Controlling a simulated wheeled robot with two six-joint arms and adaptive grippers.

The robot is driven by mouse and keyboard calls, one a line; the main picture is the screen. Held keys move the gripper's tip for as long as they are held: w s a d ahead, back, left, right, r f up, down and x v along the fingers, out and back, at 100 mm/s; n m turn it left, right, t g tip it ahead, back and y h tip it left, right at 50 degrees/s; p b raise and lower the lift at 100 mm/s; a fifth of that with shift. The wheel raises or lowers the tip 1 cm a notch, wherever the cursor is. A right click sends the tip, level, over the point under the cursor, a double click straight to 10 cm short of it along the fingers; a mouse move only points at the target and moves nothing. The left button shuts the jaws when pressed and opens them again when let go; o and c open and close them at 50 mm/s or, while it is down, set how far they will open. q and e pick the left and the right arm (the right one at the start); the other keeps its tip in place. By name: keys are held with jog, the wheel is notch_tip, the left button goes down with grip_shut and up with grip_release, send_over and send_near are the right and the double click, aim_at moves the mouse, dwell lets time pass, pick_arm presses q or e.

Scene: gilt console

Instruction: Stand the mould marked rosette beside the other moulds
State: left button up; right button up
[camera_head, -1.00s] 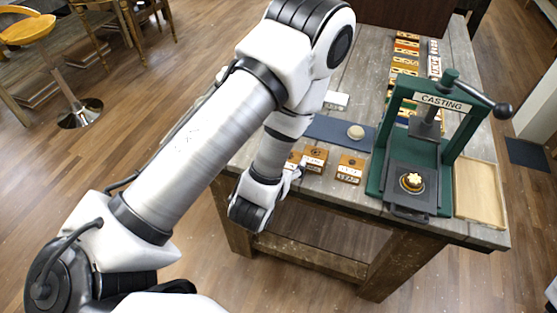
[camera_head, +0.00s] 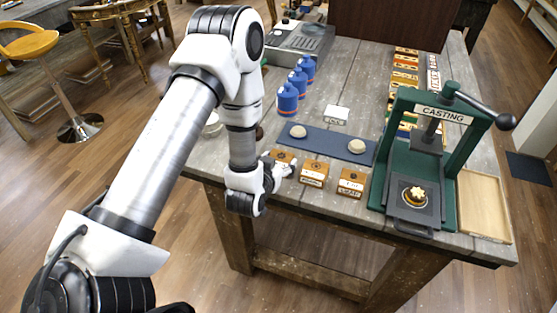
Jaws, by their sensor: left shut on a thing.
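Three orange-brown moulds with white labels stand near the front edge of the table: the left one (camera_head: 284,157), the middle one (camera_head: 313,172) and the right one (camera_head: 351,183). The labels are too small to read, so I cannot tell which is the rosette. My left gripper (camera_head: 283,170) is at the left mould and is shut on it, with the fingers covering part of its front. That mould stands close beside the middle one, at about the same height as the others. My right gripper is not in view.
A green casting press (camera_head: 452,160) with a gold flower-shaped piece (camera_head: 414,194) stands right of the moulds. A blue mat (camera_head: 325,143) with two pale round pieces lies behind them. A white labelled block (camera_head: 336,115), several blue bottles (camera_head: 287,99) and a wooden tray (camera_head: 484,205) also stand on the table.

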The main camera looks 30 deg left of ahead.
pick_arm(q)
jog(key=shift+f, duration=0.15)
jog(key=o, duration=1)
jog(key=shift+s+a, duration=0.1)
jog(key=shift+c, duration=0.2)
jog(key=shift+o, duration=1)
